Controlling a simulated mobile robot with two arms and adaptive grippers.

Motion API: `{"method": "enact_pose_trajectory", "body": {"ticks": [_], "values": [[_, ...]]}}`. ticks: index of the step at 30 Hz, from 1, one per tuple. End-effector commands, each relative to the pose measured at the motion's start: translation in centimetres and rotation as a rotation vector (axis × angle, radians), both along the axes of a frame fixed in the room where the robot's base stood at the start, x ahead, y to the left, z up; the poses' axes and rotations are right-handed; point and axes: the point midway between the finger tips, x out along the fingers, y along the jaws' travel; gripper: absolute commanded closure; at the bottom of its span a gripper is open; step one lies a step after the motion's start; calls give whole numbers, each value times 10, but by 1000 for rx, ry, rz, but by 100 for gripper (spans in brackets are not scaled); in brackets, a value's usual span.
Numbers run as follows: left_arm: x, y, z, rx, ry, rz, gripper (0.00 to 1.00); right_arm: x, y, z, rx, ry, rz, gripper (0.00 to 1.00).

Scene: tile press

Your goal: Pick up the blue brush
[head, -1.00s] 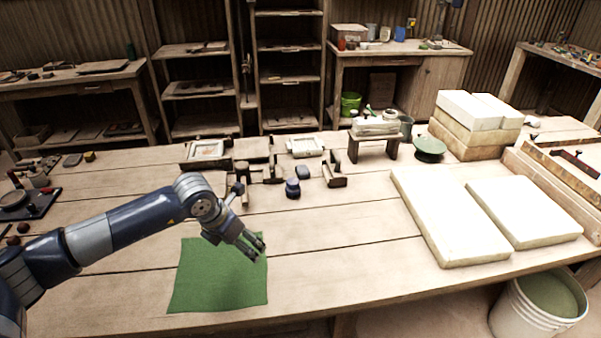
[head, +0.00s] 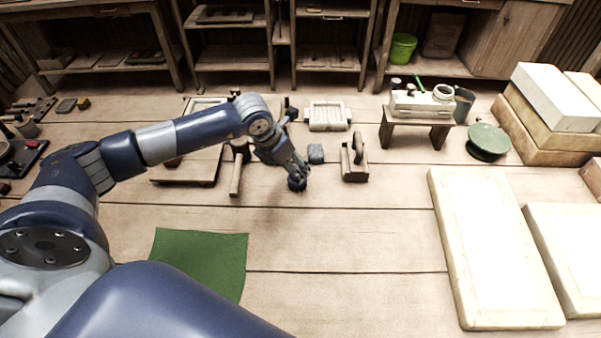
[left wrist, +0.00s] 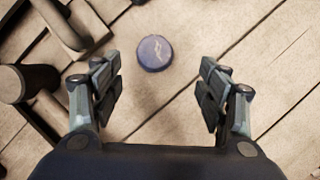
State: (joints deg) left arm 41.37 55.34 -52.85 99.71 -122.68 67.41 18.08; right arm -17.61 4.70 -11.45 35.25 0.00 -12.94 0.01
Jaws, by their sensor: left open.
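My right gripper is not in view.
A wooden-handled tool (head: 237,172) is to the left and a wooden tool (head: 354,165) to the right. A green cloth (head: 205,258) lies in front. The table right of the cloth is clear up to a white slab (head: 490,255).

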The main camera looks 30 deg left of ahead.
Motion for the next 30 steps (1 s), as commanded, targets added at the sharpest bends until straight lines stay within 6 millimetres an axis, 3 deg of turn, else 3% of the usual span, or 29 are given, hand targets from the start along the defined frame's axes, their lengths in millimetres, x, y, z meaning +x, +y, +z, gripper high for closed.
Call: {"method": "enact_pose_trajectory", "body": {"ticks": [3,11,21,30], "values": [[7,-3,-16,-1,3,0,31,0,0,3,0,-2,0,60],[15,-3,-31,-1,1,0,31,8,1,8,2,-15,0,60],[35,-4,-66,-1,0,0,31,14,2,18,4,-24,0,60],[37,-4,-71,0,-1,0,31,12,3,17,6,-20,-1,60]]}}
